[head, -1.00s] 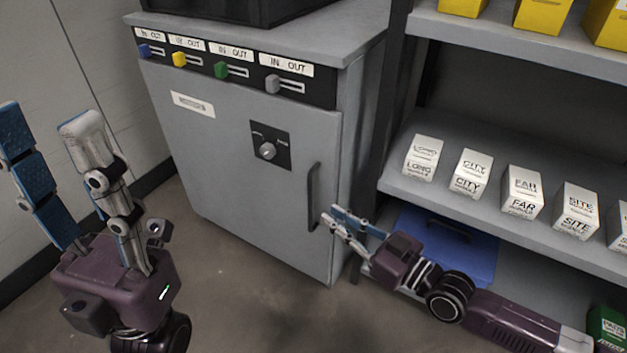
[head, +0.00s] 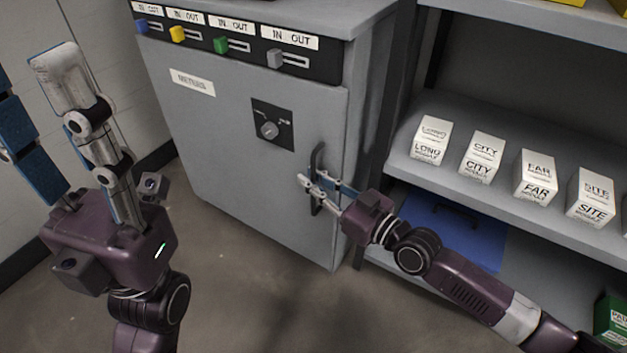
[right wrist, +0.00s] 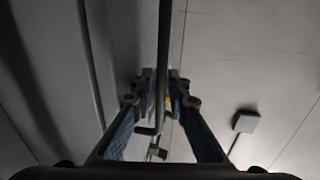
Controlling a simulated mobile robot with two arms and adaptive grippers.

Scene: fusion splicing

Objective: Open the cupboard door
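The grey cupboard door (head: 225,150) is flush with the cupboard front. Its dark vertical handle (head: 318,160) is near the door's right edge. My right gripper (head: 314,180) is at the handle, with one finger on each side of it. In the right wrist view the handle bar (right wrist: 162,60) runs between the two fingertips (right wrist: 160,85), which look closed in on it; contact is hard to make out. My left gripper (head: 40,85) is raised at the left, its fingers wide apart and empty, partly cut off by the picture edge.
The shelf unit (head: 450,183) at the right holds several white boxes (head: 431,140), close above my right arm. The floor (head: 240,290) before the door is clear.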

